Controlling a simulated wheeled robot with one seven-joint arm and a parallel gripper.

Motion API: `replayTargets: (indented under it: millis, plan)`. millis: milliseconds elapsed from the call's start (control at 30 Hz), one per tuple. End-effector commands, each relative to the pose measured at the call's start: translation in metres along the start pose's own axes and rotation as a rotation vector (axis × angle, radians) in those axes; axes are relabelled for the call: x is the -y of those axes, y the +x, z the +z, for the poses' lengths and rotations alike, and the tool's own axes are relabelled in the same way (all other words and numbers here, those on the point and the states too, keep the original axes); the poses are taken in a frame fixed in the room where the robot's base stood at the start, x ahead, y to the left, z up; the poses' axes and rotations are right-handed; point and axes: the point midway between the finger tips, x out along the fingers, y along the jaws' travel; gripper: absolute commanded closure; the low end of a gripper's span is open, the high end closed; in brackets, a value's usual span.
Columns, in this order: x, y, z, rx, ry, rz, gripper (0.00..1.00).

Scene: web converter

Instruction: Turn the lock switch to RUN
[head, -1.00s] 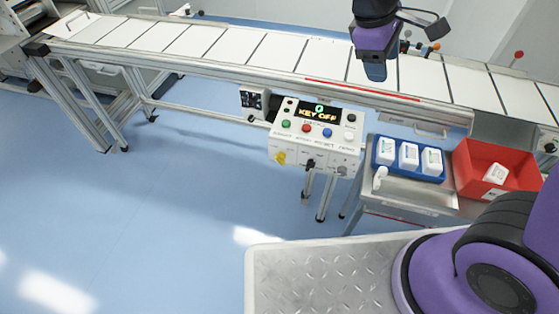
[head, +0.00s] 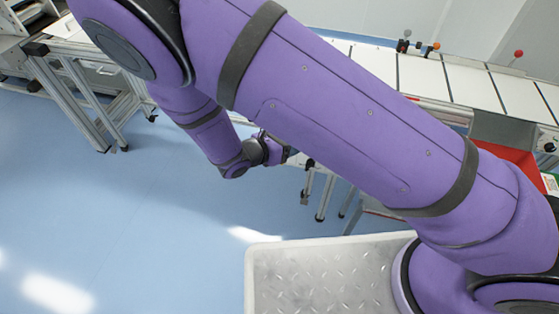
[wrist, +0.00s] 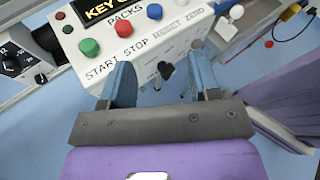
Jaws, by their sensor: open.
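The white control panel (wrist: 140,42) fills the upper part of the wrist view. Its display (wrist: 100,8) is partly cut off and shows "KEY O". A small black switch (wrist: 166,70) sits on the panel's lower front face; I take it to be the lock switch, but its label is not readable. My gripper (wrist: 163,78) is open, with one blue finger to either side of this switch, and nothing is held. Contact with the switch cannot be told. In the head view my arm hides nearly all of the panel.
Green (wrist: 88,46), red (wrist: 123,27) and blue (wrist: 154,11) buttons stand on the panel's top, close above the fingers. A dark dial box (wrist: 18,62) is at left. The conveyor (head: 445,80) runs behind.

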Motion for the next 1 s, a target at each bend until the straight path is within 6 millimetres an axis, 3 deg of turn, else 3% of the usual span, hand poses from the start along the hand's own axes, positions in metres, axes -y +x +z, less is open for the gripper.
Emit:
replayTargets:
  millis: [33, 300, 500, 733, 1000]
  plan:
    - [-0.004, -0.002, -0.019, 0.049, -0.063, 0.036, 0.44]
    - [-0.023, -0.008, -0.101, 0.312, -0.375, 0.227, 0.44]
    - [-0.029, -0.009, -0.149, 0.488, -0.561, 0.341, 0.44]
    - [-0.033, -0.008, -0.174, 0.588, -0.659, 0.402, 0.44]
    - [-0.045, 0.011, -0.167, 0.598, -0.668, 0.406, 0.44]
